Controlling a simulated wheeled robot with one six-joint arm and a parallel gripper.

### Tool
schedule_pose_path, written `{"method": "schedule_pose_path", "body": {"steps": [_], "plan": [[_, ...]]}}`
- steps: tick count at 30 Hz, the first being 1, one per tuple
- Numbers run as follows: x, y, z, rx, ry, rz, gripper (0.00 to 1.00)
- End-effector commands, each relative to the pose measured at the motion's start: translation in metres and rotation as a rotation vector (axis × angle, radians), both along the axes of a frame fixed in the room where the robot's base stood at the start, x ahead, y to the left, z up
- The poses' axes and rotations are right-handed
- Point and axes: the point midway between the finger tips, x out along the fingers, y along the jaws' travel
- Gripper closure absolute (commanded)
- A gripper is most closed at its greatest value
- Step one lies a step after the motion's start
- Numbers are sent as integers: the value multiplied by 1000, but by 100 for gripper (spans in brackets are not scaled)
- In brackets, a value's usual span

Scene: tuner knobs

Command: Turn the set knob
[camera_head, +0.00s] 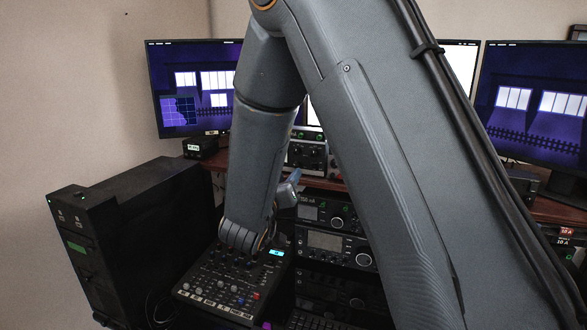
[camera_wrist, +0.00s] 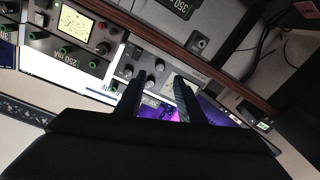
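My gripper (camera_wrist: 160,80) shows in the wrist view as two dark fingers, spread apart with a gap between them. A light grey instrument panel (camera_wrist: 150,60) with several dark knobs (camera_wrist: 127,70) lies beyond the fingertips. One knob appears close to the left finger, but I cannot tell whether they touch. No knob is clearly between the fingers. The label of the set knob is not readable, so I cannot tell which knob it is. In the head view my arm covers much of the middle, and the fingers cannot be made out there.
In the head view, a black mixer panel (camera_head: 225,290) lies below my wrist. Rack units with knobs (camera_head: 335,245) stand to its right. A black tower case (camera_head: 140,230) is at left. Monitors (camera_head: 190,85) stand on the reddish-brown shelf behind, with another monitor (camera_head: 540,105) at right.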

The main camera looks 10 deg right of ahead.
Motion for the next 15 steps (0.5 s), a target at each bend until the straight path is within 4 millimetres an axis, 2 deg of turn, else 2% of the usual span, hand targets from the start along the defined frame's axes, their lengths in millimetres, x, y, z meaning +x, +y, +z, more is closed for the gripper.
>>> {"method": "schedule_pose_path", "body": {"steps": [9,15], "plan": [[41,-25,1,1,1,1,65],[56,-33,0,2,1,2,65]]}}
